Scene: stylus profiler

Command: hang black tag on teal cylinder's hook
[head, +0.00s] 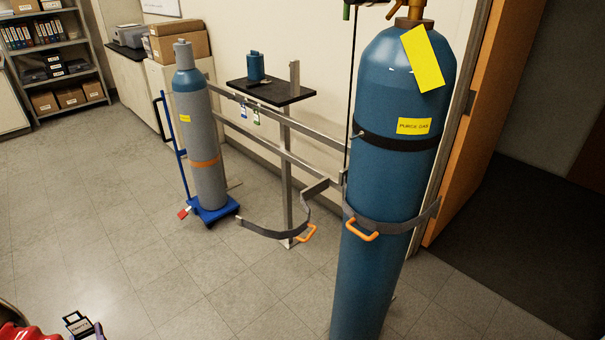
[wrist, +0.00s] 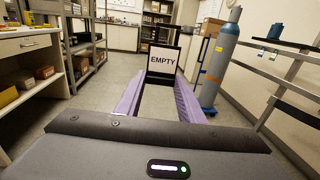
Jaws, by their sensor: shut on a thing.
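The large teal cylinder (head: 390,185) stands upright at the right of the head view, with a "PURGE GAS" label. A small pale hook (head: 358,134) seems to stick out from the left of its black band (head: 395,143); its exact shape is too small to tell. My gripper (head: 92,331) is at the bottom left of the head view, well apart from the cylinder. Its purple fingers (wrist: 162,82) are shut on the black tag (wrist: 163,64), which reads "EMPTY" and is held upright. The tag also shows small in the head view (head: 77,322). The hook is not seen in the wrist view.
A yellow tag (head: 424,60) hangs high on the teal cylinder. A strap with an orange handle (head: 362,230) circles it lower down. A grey cylinder (head: 207,150) stands on a blue cart (head: 214,210) by the wall rail. The tiled floor between is clear.

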